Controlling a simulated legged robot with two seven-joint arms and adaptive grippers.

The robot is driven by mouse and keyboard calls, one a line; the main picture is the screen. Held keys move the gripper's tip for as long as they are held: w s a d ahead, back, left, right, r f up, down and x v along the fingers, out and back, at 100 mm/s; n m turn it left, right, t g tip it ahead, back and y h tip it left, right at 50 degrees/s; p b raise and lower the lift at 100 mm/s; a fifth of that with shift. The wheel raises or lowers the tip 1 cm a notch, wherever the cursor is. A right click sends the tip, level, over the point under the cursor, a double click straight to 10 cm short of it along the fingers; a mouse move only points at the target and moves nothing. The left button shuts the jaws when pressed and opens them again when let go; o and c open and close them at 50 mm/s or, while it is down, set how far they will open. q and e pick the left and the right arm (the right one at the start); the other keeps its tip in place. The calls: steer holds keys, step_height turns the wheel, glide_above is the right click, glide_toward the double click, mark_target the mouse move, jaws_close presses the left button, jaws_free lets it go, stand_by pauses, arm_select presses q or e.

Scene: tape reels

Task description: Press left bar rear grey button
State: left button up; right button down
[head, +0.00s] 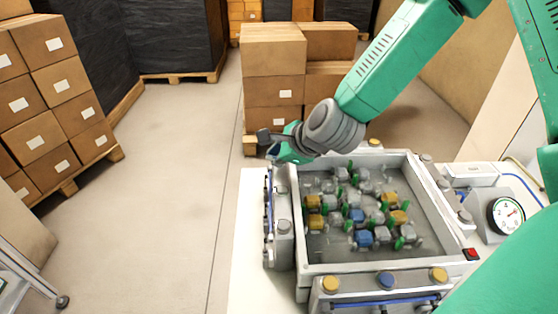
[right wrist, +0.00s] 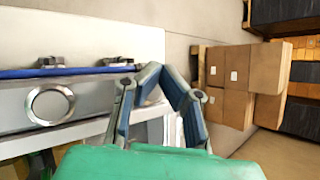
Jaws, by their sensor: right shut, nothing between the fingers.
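The left bar (head: 279,210) runs along the left side of a grey bin. A round grey button (head: 284,227) shows on it about midway. In the right wrist view a grey button with a pale ring (right wrist: 50,104) is on the bar at the left. My right gripper (right wrist: 160,70) is shut and empty, its tips to the right of that button and apart from it. My left gripper is not in view.
A dial gauge (head: 507,214) and red button (head: 472,253) are at the right. Stacked cartons (head: 273,65) stand behind.

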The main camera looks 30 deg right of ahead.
steer(key=shift+a, duration=0.2)
steer(key=shift+d+f, duration=0.4)
steer(key=shift+d, duration=0.3)
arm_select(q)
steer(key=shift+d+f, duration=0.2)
arm_select(e)
steer(key=shift+a, duration=0.15)
steer(key=shift+r, duration=0.15)
steer(key=shift+a+r, duration=0.1)
steer(key=shift+r, duration=0.1)
steer(key=shift+d+r+p, duration=0.25)
steer(key=shift+r+p, duration=0.35)
steer(key=shift+p, duration=0.05)
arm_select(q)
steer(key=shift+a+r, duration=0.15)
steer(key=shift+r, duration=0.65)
arm_select(e)
steer(key=shift+d, duration=0.1)
steer(key=shift+d, duration=0.1)
